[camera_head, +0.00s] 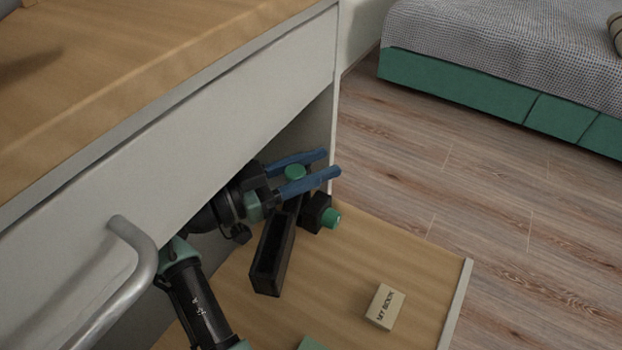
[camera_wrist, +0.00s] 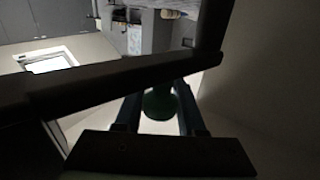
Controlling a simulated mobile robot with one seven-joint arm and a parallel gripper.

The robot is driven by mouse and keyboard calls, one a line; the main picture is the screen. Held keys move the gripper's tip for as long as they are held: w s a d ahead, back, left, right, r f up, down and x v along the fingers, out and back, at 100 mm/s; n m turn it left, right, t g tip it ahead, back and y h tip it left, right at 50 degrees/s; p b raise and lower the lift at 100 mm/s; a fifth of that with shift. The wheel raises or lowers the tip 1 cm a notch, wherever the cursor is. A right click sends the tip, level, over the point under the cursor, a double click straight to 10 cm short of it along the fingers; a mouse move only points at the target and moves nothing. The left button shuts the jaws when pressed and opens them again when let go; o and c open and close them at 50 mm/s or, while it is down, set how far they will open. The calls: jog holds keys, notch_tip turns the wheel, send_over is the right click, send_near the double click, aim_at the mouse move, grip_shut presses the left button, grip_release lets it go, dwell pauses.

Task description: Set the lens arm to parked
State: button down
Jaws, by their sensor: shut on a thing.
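A black device with a long, hollow-looking bar (camera_head: 272,258) is at the wooden board, partly under the cabinet front. I take this bar for the lens arm, but cannot be sure. A round green knob (camera_head: 295,172) sits at its upper end; it also shows in the wrist view (camera_wrist: 160,104). My gripper (camera_head: 328,164), with blue fingers, is shut on this knob, one finger on each side. A black block with a second green knob (camera_head: 332,217) is just below the fingers. In the wrist view, a dark bar (camera_wrist: 120,80) crosses in front of my gripper (camera_wrist: 160,92).
The grey cabinet front (camera_head: 190,150) with a metal handle (camera_head: 140,265) overhangs my arm closely. A small beige labelled block (camera_head: 385,306) lies on the wooden board (camera_head: 340,275). A bed with a green base (camera_head: 470,92) stands at the back right; the floor between is clear.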

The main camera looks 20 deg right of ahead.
jog(key=shift+a+f+m+g+b, duration=0.1)
jog(key=shift+a+m+g+b, duration=0.2)
jog(key=shift+m+g+b, duration=0.35)
jog(key=shift+g, duration=0.45)
jog(key=c, duration=0.5)
grip_release()
jog(key=shift+a+r+p, duration=0.2)
jog(key=shift+a+p, duration=0.1)
jog(key=a+p, duration=0.4)
jog(key=a, duration=0.8)
jog(key=shift+s+a, duration=0.2)
jog(key=shift+s, duration=0.25)
